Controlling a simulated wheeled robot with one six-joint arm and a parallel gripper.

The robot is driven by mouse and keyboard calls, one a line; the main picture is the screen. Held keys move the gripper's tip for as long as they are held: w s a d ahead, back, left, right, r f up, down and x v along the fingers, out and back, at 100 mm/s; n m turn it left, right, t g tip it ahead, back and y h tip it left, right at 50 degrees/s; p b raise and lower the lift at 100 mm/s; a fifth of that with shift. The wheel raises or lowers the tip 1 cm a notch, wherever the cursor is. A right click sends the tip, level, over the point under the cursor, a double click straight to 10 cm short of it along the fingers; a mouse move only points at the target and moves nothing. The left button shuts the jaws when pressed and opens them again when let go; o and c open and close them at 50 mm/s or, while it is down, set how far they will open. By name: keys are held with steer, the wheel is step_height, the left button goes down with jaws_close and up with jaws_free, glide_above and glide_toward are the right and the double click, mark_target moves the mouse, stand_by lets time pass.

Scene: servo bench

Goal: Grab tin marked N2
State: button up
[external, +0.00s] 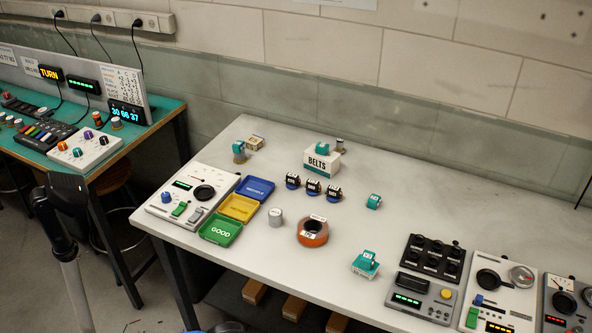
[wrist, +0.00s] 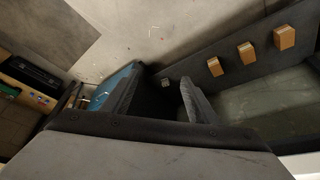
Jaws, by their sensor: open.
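No marking N2 is readable in either view. A small grey tin (external: 276,217) stands on the white bench (external: 345,205), between the green tray and an orange tape roll; its label is too small to read. Another small round tin-like thing (external: 239,152) stands at the back left, and one more (external: 340,144) stands behind the BELTS box. In the wrist view my gripper (wrist: 158,86) is open and empty, its two dark fingers apart over the floor. It is away from the tins, and none of them shows in that view.
Blue, yellow and green trays (external: 222,230) and a control panel (external: 188,196) fill the bench's left end. The tape roll (external: 313,232), BELTS box (external: 320,163) and several black spools (external: 313,187) stand mid-bench.

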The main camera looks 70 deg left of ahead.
steer(key=w+a+r+n+g, duration=0.1)
steer(key=w+a+r+n, duration=0.25)
steer(key=r, duration=0.25)
steer(key=w+a+r+n+g, duration=0.1)
steer(key=w+a+r+n, duration=0.1)
steer(key=w+a+r, duration=0.3)
step_height(320, 180, up, 20)
steer(key=f+n+g, duration=0.1)
steer(key=n+g, duration=0.2)
steer(key=n, duration=1.1)
glide_above(275, 212)
steer(key=f, duration=1)
steer(key=shift+d+f, duration=0.2)
steer(key=shift+f, duration=0.1)
steer(key=shift+a+f, duration=0.15)
steer(key=shift+f, duration=2.5)
steer(key=c, duration=1.1)
